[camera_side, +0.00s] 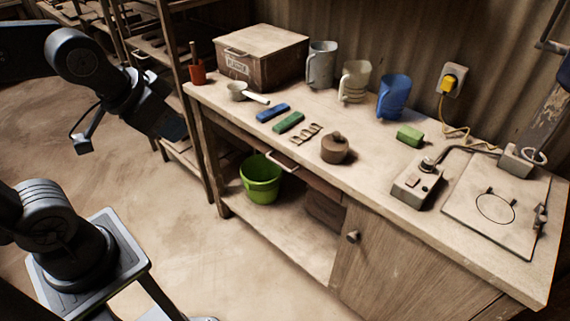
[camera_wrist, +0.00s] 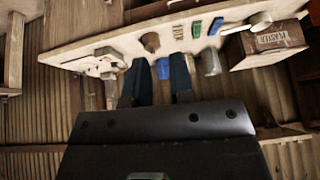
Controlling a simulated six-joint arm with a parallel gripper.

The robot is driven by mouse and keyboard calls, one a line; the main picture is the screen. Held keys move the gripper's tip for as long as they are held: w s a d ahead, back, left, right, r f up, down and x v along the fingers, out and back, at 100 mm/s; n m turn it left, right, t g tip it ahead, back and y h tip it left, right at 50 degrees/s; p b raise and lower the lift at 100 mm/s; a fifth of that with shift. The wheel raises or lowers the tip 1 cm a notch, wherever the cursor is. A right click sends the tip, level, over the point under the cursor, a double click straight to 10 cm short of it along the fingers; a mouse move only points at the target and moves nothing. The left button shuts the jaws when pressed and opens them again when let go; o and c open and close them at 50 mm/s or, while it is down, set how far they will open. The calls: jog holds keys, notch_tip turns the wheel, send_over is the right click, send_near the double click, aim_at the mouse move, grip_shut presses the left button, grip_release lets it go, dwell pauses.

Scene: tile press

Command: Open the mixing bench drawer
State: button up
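The mixing bench (camera_side: 232,107) is a pale wooden workbench. Its drawer (camera_side: 318,186) sits under the front edge of the top, with a pale bar handle (camera_side: 282,162). The drawer front looks flush with the bench, so it appears closed. My gripper (camera_side: 173,128) is at the upper left in the side view, well away from the handle, left of the bench. In the wrist view, my gripper (camera_wrist: 160,78) has two dark blue fingers apart with nothing held between them. The bench (camera_wrist: 90,48) appears upside down there, and the drawer handle cannot be made out.
A green bucket (camera_side: 261,180) stands on the shelf below the drawer. A cupboard door (camera_side: 385,262) is to the right. The plaster box (camera_side: 262,56), mugs, a brown pot (camera_side: 336,148) and a press plate (camera_side: 495,210) occupy the top. Floor before the bench is clear.

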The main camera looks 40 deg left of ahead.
aim_at(281, 165)
jog(key=shift+o, duration=1)
jog(key=w+a+f+m+t, duration=0.1)
jog(key=w+f+m, duration=0.1)
jog(key=w, duration=0.4)
jog(key=w+a+f+m+t, duration=0.1)
jog(key=w+f+m, duration=0.1)
jog(key=w+f, duration=0.2)
jog(key=w, duration=0.3)
jog(key=shift+a+m+y, duration=0.25)
jog(key=shift+m+y, duration=0.05)
jog(key=w+a+f+m+t, duration=0.15)
jog(key=w+f+m, duration=0.3)
jog(key=f, duration=0.45)
jog(key=w+a+f+m+t, duration=0.1)
jog(key=w+f+m+t, duration=0.3)
jog(key=f, duration=0.4)
jog(key=s+f+m+t, duration=0.2)
jog(key=s+f+m, duration=0.15)
jog(key=f, duration=0.55)
jog(key=shift+m+h, duration=0.3)
jog(key=shift+h, duration=0.1)
jog(key=x, duration=1.4)
jog(key=shift+a, duration=0.25)
grip_shut()
